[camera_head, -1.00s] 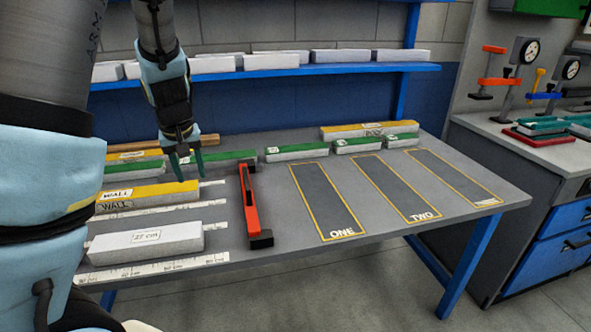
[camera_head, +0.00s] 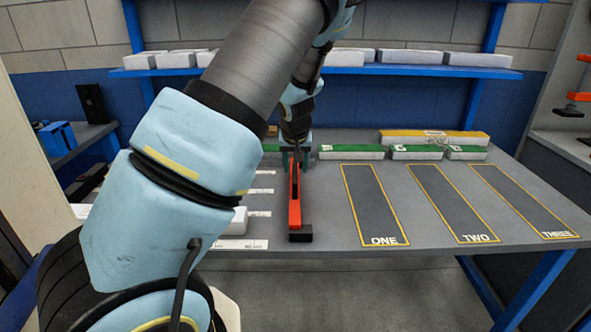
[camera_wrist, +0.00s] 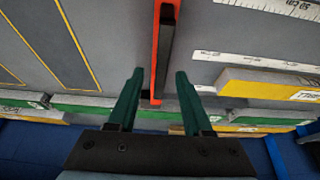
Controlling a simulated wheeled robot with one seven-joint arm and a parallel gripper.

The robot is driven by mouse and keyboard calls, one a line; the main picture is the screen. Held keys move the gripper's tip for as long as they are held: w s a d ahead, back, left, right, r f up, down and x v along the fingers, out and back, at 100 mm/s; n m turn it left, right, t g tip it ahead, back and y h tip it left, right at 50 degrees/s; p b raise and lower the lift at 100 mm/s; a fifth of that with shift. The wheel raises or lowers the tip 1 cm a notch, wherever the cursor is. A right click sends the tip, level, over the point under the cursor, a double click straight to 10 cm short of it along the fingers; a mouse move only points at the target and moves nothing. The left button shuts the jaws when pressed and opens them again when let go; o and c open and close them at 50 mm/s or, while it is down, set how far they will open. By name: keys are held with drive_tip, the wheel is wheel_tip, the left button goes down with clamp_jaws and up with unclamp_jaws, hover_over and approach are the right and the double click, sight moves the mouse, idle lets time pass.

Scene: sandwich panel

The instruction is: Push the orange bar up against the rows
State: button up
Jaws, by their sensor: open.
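The orange bar (camera_head: 295,205) lies on the grey table with a black block at its near end. It points away from me, with the left rows' white ruler strips (camera_head: 260,190) ending to its left, a gap between. My gripper (camera_head: 294,150) is at the bar's far end, pointing down. In the wrist view, its two green fingers (camera_wrist: 159,76) are apart, and the bar (camera_wrist: 157,50) runs between them in the picture. I cannot tell if the fingers touch it. My arm hides most of the left rows. A yellow-topped block (camera_wrist: 265,84) and ruler strip (camera_wrist: 268,62) show there.
Green-topped blocks (camera_head: 350,152) line the table's back, right of my gripper. A longer yellow-topped block (camera_head: 433,136) lies behind them. Marked lanes ONE (camera_head: 374,204), TWO (camera_head: 452,203) and THREE (camera_head: 522,201) are empty. A blue shelf (camera_head: 420,71) with white blocks spans the back wall.

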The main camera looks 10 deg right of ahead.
drive_tip(key=shift+w+f, duration=0.25)
drive_tip(key=shift+f, duration=0.3)
clamp_jaws()
idle(1.1)
